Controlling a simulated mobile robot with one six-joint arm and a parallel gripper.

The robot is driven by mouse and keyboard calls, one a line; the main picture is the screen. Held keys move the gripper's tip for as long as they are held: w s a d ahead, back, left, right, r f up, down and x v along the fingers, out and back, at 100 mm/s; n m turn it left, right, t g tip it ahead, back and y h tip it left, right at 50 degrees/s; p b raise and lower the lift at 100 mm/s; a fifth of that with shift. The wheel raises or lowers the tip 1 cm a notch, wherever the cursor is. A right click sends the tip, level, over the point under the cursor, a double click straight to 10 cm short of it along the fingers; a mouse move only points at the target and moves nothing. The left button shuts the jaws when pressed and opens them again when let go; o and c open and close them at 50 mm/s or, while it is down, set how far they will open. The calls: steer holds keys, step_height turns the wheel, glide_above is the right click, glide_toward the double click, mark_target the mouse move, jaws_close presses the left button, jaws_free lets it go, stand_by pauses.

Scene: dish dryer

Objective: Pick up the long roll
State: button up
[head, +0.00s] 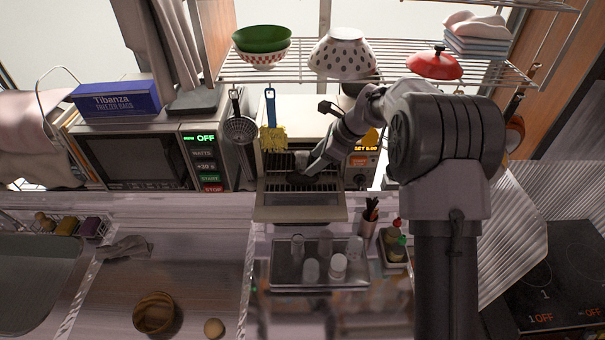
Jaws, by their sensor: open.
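I cannot make out a long roll for certain. A brown round container (155,313), maybe a basket with something bread-like in it, sits on the counter at the lower left. A small round tan item (213,328), like a bun, lies to its right. My gripper (298,178) is at the open front of the small appliance (362,177), over its wire rack. It is dark and small here, and nothing shows between its fingers. My forearm hides part of the appliance's inside.
The appliance's door (300,207) is folded down. A tray (285,276) with several shakers stands in front of it. A microwave (135,162) is to the left, a wire shelf (300,72) with bowls above. The lower-left counter is mostly clear.

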mark_target(302, 177)
steer(key=x, duration=0.6)
steer(key=d+x, duration=0.1)
steer(key=x, duration=0.2)
steer(key=shift+w+f, duration=0.1)
steer(key=shift+f, duration=0.1)
steer(key=shift+r, duration=0.1)
steer(key=shift+c, duration=0.2)
steer(key=c, duration=1)
steer(key=shift+o, duration=0.2)
steer(key=shift+r, duration=0.1)
